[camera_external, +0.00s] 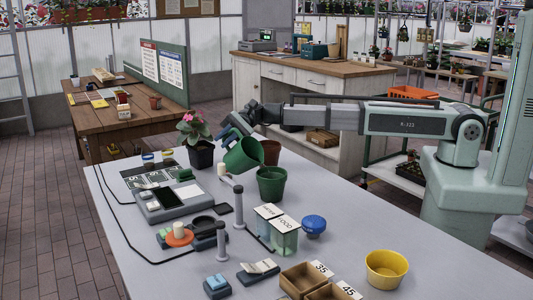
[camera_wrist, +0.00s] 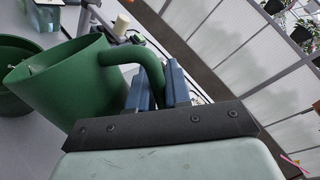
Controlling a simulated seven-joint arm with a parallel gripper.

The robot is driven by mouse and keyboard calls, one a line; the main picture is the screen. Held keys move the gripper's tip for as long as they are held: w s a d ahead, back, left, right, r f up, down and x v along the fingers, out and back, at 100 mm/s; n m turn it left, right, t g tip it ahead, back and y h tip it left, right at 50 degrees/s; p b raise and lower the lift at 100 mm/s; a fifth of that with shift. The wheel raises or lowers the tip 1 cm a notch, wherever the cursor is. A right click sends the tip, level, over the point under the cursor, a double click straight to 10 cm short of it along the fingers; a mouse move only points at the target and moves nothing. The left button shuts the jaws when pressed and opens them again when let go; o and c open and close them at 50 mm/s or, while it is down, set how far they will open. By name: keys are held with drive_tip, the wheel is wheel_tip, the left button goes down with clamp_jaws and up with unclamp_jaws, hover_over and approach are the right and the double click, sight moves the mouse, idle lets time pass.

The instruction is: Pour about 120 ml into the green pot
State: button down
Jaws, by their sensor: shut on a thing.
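A green jug (camera_external: 243,156) with a curved handle is held over the grey table, tilted. My gripper (camera_external: 236,127) is shut on the jug's handle; in the wrist view its blue fingers (camera_wrist: 158,92) stand either side of it. The jug (camera_wrist: 62,85) has its rim turned toward the green pot (camera_wrist: 14,72) at the left. In the external view the green pot (camera_external: 271,184) stands upright on the table, just right of and below the jug. I see no stream between them. The contents of both are hidden.
A potted pink flower (camera_external: 201,148) stands left of the jug, and a brown pot (camera_external: 271,151) behind it. A scale (camera_external: 172,202), a post (camera_external: 238,207), a clear container (camera_external: 284,238), a blue-topped item (camera_external: 313,225) and a yellow bowl (camera_external: 386,268) stand around.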

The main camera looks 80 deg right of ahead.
drive_tip(key=shift+s+a+r+n+t, duration=0.15)
drive_tip(key=shift+s+r+n+t, duration=0.2)
drive_tip(key=shift+r+n, duration=0.4)
drive_tip(key=shift+s+a+r+n+h+p, duration=0.2)
drive_tip(key=shift+s+r+n+p, duration=0.15)
drive_tip(key=shift+s+r+n, duration=0.3)
drive_tip(key=shift+s+a+r+n+h+p, duration=0.1)
drive_tip(key=shift+s+a+r+n+p, duration=0.1)
drive_tip(key=shift+s+r+n+p, duration=0.35)
idle(1.7)
drive_tip(key=shift+w+d+m, duration=0.1)
drive_tip(key=shift+w+m, duration=0.15)
drive_tip(key=shift+w, duration=0.15)
drive_tip(key=w+d+f+m+y, duration=0.1)
drive_tip(key=w+f+m, duration=0.3)
drive_tip(key=f+m, duration=0.1)
drive_tip(key=shift+w+d+f+m+g+b, duration=0.2)
drive_tip(key=shift+d+f+m+g+b, duration=0.2)
drive_tip(key=shift+f, duration=0.4)
drive_tip(key=shift+w, duration=0.1)
idle(0.4)
drive_tip(key=shift+w+d+f+m+y+b, duration=0.3)
drive_tip(key=shift+w+m, duration=0.45)
drive_tip(key=shift+m, duration=0.3)
drive_tip(key=shift+w+d+f+m+y+b, duration=0.15)
drive_tip(key=shift+w+d+m+b, duration=0.1)
drive_tip(key=shift+w+m, duration=0.6)
drive_tip(key=shift+w+d+f+m+y+b, duration=0.3)
drive_tip(key=shift+w+m, duration=0.3)
drive_tip(key=shift+m, duration=0.6)
